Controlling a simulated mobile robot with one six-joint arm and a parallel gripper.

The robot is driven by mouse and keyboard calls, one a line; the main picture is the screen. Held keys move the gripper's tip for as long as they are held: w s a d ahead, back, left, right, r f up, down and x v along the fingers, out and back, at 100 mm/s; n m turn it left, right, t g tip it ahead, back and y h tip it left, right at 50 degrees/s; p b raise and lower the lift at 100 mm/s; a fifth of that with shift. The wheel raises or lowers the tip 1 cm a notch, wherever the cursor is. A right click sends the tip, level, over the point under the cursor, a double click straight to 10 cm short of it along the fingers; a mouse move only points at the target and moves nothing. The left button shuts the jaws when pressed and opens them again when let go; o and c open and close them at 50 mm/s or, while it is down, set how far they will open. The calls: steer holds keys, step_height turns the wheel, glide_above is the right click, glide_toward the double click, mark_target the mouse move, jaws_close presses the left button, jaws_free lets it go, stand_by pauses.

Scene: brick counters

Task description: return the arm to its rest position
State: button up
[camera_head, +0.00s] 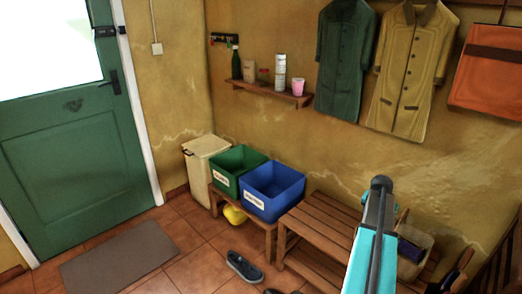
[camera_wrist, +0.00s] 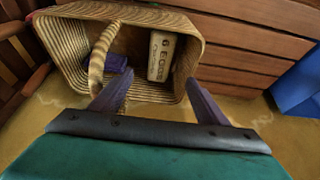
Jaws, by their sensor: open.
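My arm (camera_head: 375,235) reaches in from the bottom right of the head view, over the wooden bench. In the wrist view my gripper (camera_wrist: 158,80) is open, its two purple fingers spread apart with nothing held between them. Beyond the fingers is a striped woven basket (camera_wrist: 66,38) with a loop handle. In the head view the basket (camera_head: 424,241) is partly hidden by my arm, and the fingers cannot be made out clearly.
Coats (camera_head: 345,60) and a shelf (camera_head: 265,92) hang on the wall. A shoe (camera_head: 243,267) lies on the floor.

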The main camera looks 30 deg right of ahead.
steer(key=w+a+f+n+y, duration=0.1)
steer(key=w+a+f+n, duration=0.2)
steer(key=a, duration=0.7)
steer(key=w+a+f+n, duration=0.1)
steer(key=w+a+f, duration=0.1)
steer(key=w+a, duration=0.6)
steer(key=w+a+f+n+y, duration=0.1)
steer(key=w+a+f+n, duration=0.15)
steer(key=a, duration=0.85)
steer(key=s+a+f+n+y, duration=0.1)
steer(key=s+a+f+n, duration=0.15)
steer(key=a, duration=0.95)
steer(key=s+a+f+n+g, duration=0.1)
steer(key=s+a+f+n, duration=0.15)
steer(key=a, duration=0.95)
steer(key=s+a+f+n+y, duration=0.1)
steer(key=a+f+n, duration=0.15)
steer(key=a, duration=0.95)
steer(key=s+f+g+p, duration=0.3)
steer(key=s+f+p, duration=0.1)
steer(key=s, duration=0.8)
steer(key=s+f+g+p, duration=0.2)
steer(key=s+f+p, duration=0.2)
steer(key=s, duration=0.9)
steer(key=shift+d+f+g, duration=0.3)
steer(key=shift+f+g, duration=0.1)
steer(key=shift+f, duration=0.2)
steer(key=shift+s, duration=0.1)
